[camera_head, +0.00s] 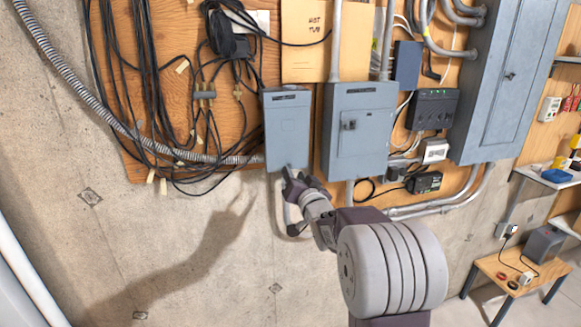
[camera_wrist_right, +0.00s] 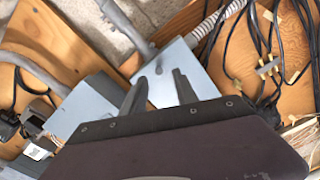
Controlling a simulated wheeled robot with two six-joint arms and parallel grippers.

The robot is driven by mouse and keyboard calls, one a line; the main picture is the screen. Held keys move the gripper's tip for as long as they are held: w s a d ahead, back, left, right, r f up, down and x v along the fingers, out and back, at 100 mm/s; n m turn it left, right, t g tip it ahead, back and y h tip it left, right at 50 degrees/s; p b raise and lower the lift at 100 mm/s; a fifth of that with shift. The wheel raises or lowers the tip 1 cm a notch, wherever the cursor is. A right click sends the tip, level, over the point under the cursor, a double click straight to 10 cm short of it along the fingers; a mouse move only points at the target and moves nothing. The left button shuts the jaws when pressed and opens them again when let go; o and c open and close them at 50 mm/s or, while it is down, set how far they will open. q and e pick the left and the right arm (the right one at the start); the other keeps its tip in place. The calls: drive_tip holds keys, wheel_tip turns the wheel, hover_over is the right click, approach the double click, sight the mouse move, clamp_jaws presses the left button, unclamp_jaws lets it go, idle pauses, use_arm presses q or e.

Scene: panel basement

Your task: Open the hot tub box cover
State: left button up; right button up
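A small grey box (camera_head: 288,125) with a flat front cover hangs on the wooden panel, and the cover looks closed. A tan sheet marked "HOT TUB" (camera_head: 312,35) is fixed above and between this box and a larger grey box (camera_head: 360,135). My right gripper (camera_head: 291,172) is at the lower edge of the small box. In the right wrist view its two fingers (camera_wrist_right: 160,88) are apart with nothing visible between them, in front of the small box's pale face (camera_wrist_right: 168,72). Contact cannot be told. My left gripper is not in view.
Black cables (camera_head: 150,90) hang left of the small box. A tall grey panel (camera_head: 505,80) and small black devices (camera_head: 432,108) are to the right. Conduits run below the boxes. A low wooden table (camera_head: 515,272) stands lower right. Bare concrete lies lower left.

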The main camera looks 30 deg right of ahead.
sight(290, 167)
drive_tip(key=p+x, duration=0.1)
drive_tip(key=x, duration=0.3)
drive_tip(key=shift+d, duration=0.15)
drive_tip(key=shift+w, duration=0.25)
drive_tip(key=shift+s, duration=0.1)
clamp_jaws()
idle(0.9)
